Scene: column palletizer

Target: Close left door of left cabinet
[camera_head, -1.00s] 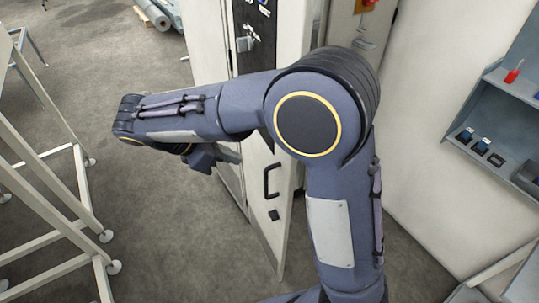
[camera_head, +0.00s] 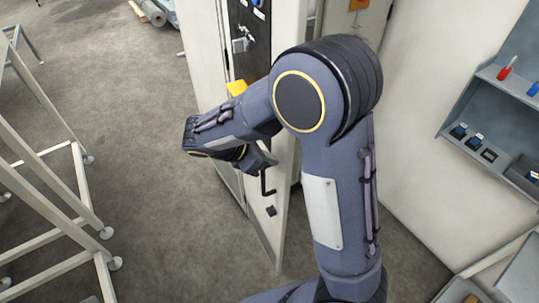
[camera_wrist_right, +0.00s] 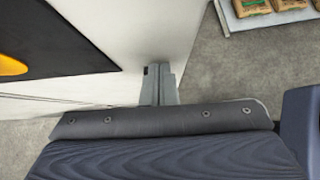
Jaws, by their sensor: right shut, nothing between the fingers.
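The left cabinet (camera_head: 197,70) is tall and white, with a dark inner panel (camera_head: 250,30) showing. A white door with a black handle (camera_head: 268,185) stands out from it toward me; my right arm hides its upper part. I cannot tell from the frames which door it is. My right gripper (camera_head: 264,160) is at the door's face just above the handle, partly hidden by its wrist. In the right wrist view, my gripper fingers (camera_wrist_right: 160,84) are together and empty, in front of a white panel (camera_wrist_right: 150,30). Contact cannot be told. My left gripper is out of view.
A white metal frame (camera_head: 75,190) stands on the left. A grey shelf (camera_head: 480,140) with small items is on the right wall. A yellow object (camera_head: 237,88) shows at the cabinet. Grey floor (camera_head: 150,200) is clear between frame and cabinet.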

